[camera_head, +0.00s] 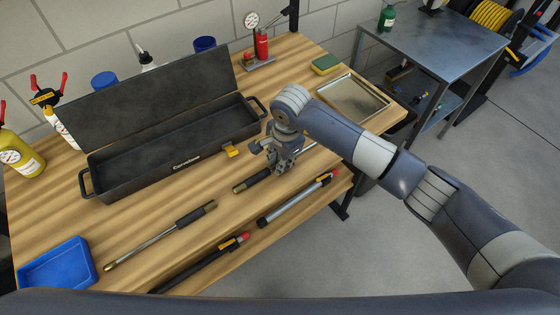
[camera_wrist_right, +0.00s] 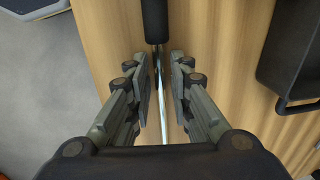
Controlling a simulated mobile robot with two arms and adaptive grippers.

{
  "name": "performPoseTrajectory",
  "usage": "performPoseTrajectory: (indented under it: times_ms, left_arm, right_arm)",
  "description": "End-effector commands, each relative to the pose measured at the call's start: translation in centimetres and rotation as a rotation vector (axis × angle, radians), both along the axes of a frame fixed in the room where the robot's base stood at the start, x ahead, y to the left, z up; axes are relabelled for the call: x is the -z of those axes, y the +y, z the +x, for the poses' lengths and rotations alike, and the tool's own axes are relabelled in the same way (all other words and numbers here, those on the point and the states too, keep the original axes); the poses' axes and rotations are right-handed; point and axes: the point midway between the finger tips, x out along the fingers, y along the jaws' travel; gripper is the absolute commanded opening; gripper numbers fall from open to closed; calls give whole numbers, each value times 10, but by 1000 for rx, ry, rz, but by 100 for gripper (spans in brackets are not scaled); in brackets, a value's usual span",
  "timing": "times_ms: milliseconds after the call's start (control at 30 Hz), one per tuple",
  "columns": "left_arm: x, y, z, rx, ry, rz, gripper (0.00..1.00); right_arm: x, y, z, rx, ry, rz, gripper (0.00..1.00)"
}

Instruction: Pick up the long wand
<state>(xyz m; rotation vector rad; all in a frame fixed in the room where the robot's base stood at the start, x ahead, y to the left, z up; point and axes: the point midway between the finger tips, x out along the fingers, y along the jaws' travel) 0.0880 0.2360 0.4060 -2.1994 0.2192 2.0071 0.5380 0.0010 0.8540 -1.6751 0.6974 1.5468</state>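A wand with a black handle (camera_head: 252,180) and a thin metal rod lies on the table under my right gripper (camera_head: 283,166). The gripper and hand hide part of it. In the right wrist view, my right gripper (camera_wrist_right: 164,95) is open, with a finger on each side of the wand's shiny rod (camera_wrist_right: 161,100). Both fingers look apart from the rod, and the wand's black grip (camera_wrist_right: 155,22) is just beyond them. A second wand (camera_head: 160,237) with a dark grip and brass-coloured ends lies in front to the left. I cannot tell which is longer. My left gripper is not in view.
A grey red-ended tube (camera_head: 292,199) and a black red-ended tube (camera_head: 208,260) lie near the front edge. An open black case (camera_head: 185,155) stands behind the wands. A blue tray (camera_head: 57,266) is at left; a metal tray (camera_head: 352,97) is at right.

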Motion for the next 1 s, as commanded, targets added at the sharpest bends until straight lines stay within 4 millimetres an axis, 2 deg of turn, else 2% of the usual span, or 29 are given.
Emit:
performPoseTrajectory:
  times_ms: [133, 167, 233, 733, 867, 1000]
  left_arm:
    - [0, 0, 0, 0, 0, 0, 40]
    - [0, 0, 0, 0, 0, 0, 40]
    - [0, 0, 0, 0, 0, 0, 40]
    - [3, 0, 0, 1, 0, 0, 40]
    - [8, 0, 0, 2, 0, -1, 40]
    - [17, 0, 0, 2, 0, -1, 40]
  right_arm:
    - [0, 0, 0, 0, 0, 0, 20]
    - [0, 0, 0, 0, 0, 0, 15]
    - [0, 0, 0, 0, 0, 0, 0]
    - [-4, 0, 1, 0, -1, 0, 0]
    - [-14, 0, 1, -2, -4, 1, 0]
    - [-33, 0, 2, -2, -7, 0, 0]
